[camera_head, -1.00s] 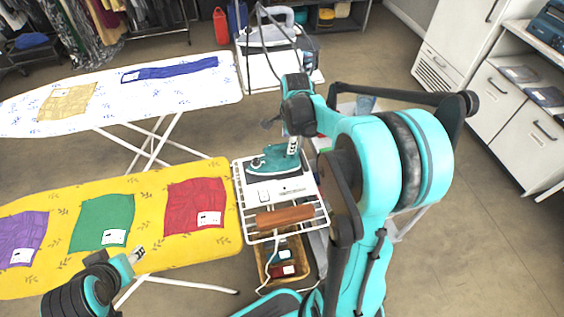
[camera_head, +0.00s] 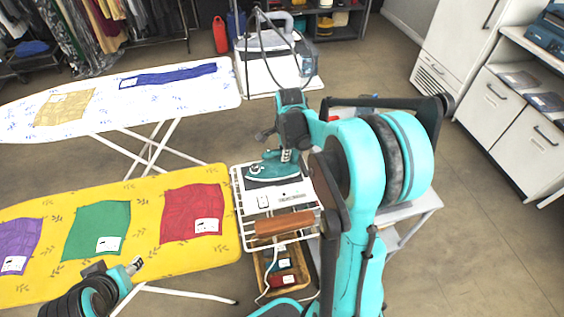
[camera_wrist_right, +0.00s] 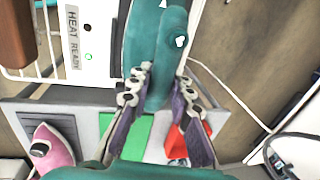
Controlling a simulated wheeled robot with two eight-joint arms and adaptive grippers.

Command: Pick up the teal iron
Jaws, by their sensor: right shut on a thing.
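The teal iron (camera_head: 265,172) is over the back of the white wire rack (camera_head: 238,195) at the right end of the yellow ironing board. My right gripper (camera_head: 287,155) reaches down to it from above. In the right wrist view the fingers (camera_wrist_right: 158,95) are closed on the handle of the teal iron (camera_wrist_right: 140,45). I cannot tell whether its soleplate still touches the rest. My left gripper (camera_head: 136,266) is low over the front edge of the yellow board, apart from the iron; its jaw opening is too small to read.
The yellow board (camera_head: 145,210) carries purple, green and red cloths. A brown wooden handle (camera_head: 285,222) lies across the rack's front, above a basket (camera_head: 262,262). A "HEAT READY" panel (camera_wrist_right: 90,45) and a pink iron (camera_wrist_right: 50,150) show in the wrist view.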

